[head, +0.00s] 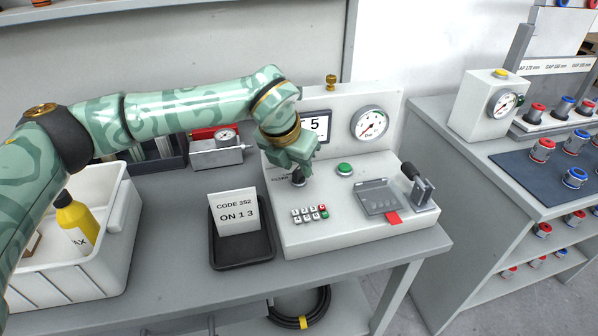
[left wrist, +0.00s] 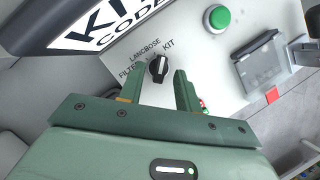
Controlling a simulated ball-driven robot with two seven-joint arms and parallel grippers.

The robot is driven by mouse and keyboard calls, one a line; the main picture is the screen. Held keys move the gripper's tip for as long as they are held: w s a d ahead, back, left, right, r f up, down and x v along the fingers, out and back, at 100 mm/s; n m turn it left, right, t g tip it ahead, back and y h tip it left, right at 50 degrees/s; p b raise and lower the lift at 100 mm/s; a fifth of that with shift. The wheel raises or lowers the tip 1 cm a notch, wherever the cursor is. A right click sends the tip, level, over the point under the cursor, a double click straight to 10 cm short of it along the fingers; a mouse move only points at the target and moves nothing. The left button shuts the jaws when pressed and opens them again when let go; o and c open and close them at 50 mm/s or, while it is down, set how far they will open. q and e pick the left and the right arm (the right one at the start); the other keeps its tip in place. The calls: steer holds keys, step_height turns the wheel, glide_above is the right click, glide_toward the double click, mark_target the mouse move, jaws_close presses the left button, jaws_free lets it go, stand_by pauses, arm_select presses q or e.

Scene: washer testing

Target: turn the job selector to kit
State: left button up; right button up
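The job selector is a black knob (left wrist: 158,68) on the light panel, with the labels FILTER, KIT (left wrist: 168,46) and lettering between them around its upper side. A pale mark shows on the knob's top, seemingly towards the middle lettering; its exact setting is hard to tell. My left gripper (left wrist: 158,84) is open in the left wrist view, its two fingers apart on either side of the knob's near side, not visibly touching it. In the head view my left gripper (head: 298,164) is just above the knob (head: 298,179) and hides part of it and its labels. My right gripper is not in view.
The console (head: 290,235) also bears a green button (head: 345,169), a keypad (head: 309,213), a gauge (head: 369,123), a hinged grey cover (head: 379,196) and a black-handled lever (head: 418,185). A tray (head: 243,263) with a code card (head: 235,212) stands left of it.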

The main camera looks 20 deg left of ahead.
arm_select(q)
steer(key=shift+x, duration=0.8)
jaws_close()
steer(key=shift+a+r+m+h+p, duration=0.1)
steer(key=shift+r+m+h+p, duration=0.25)
steer(key=shift+m+p, duration=0.8)
steer(key=shift+m, duration=0.05)
steer(key=shift+f+m, duration=0.25)
steer(key=shift+m, duration=0.05)
